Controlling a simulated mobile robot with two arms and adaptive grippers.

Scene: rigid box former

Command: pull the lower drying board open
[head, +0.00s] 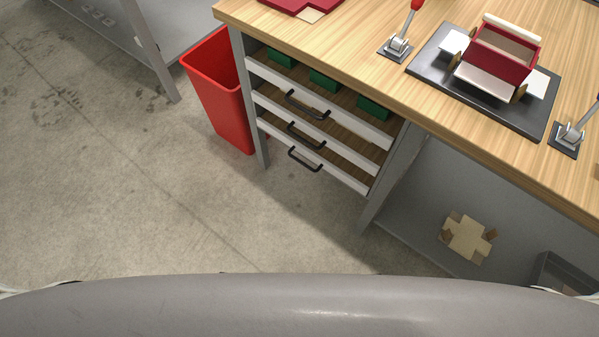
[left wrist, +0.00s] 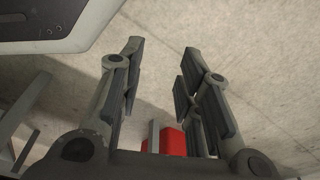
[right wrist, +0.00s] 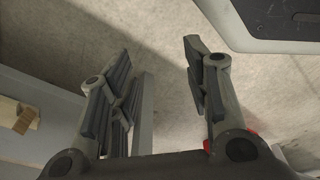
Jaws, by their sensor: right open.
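Three drying boards with white fronts are stacked under the bench. The lowest board (head: 340,177) has a black bar handle (head: 305,158); its front looks level with the rack and pushed in. The middle board (head: 345,154) and top board (head: 350,121) each have a similar handle. Green boxes (head: 325,80) sit on the top board. My left gripper (left wrist: 162,62) is open and empty over the floor. My right gripper (right wrist: 157,62) is open and empty too. Neither gripper shows in the head view, and neither touches a handle.
A red bin (head: 218,88) stands just left of the rack. The wooden benchtop (head: 350,50) holds a black plate (head: 437,78) with a red box on it and two clamps. A lower shelf (head: 415,210) lies to the right. The floor (head: 150,200) in front is clear.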

